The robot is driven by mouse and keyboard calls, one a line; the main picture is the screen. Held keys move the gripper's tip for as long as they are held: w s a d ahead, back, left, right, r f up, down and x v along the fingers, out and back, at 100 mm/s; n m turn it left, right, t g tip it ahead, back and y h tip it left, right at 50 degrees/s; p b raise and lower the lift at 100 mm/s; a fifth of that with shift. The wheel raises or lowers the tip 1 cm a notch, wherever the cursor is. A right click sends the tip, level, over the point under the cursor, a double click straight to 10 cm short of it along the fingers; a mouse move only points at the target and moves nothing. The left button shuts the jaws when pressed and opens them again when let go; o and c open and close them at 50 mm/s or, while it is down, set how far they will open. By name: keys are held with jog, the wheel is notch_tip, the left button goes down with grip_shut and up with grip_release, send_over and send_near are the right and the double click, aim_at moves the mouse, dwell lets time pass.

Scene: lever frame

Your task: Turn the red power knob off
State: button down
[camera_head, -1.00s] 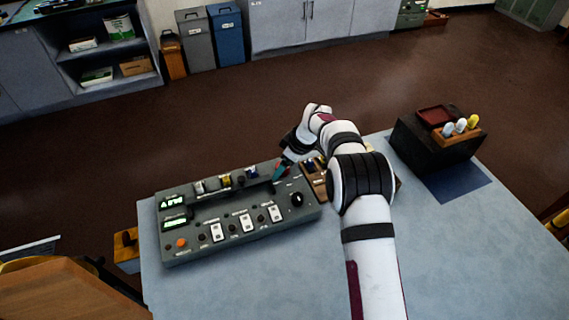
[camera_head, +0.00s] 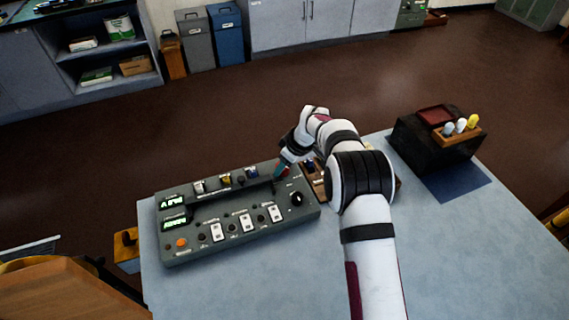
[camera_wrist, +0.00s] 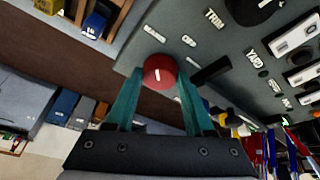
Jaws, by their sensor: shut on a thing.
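In the head view my gripper (camera_head: 280,172) reaches down to the far right corner of the grey panel (camera_head: 190,252). The knob is hidden there behind the fingers and wrist.
A black knob (camera_head: 297,199) and several white switches (camera_head: 246,222) sit on the panel. A wooden holder (camera_head: 312,180) stands close to the panel's right side, partly behind my arm. A black box (camera_head: 436,150) stands at the table's right. The front table area is clear.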

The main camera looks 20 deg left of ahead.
jog(key=m+t, duration=0.1)
jog(key=m, duration=0.3)
jog(key=shift+s+a+h, duration=0.1)
jog(key=shift+a+h, duration=0.05)
jog(key=shift+h, duration=0.25)
jog(key=shift+a+r+m+t+h, duration=0.1)
jog(key=shift+m+t+h, duration=0.25)
jog(key=shift+m, duration=0.75)
jog(key=shift+a+m+t+h, duration=0.1)
jog(key=shift+m+t+h, duration=0.25)
jog(key=shift+m, duration=0.75)
jog(key=shift+c, duration=1.4)
grip_release()
jog(key=shift+s+d, duration=0.1)
jog(key=v, duration=1.5)
jog(key=shift+s+r, duration=0.2)
jog(key=shift+r, duration=0.15)
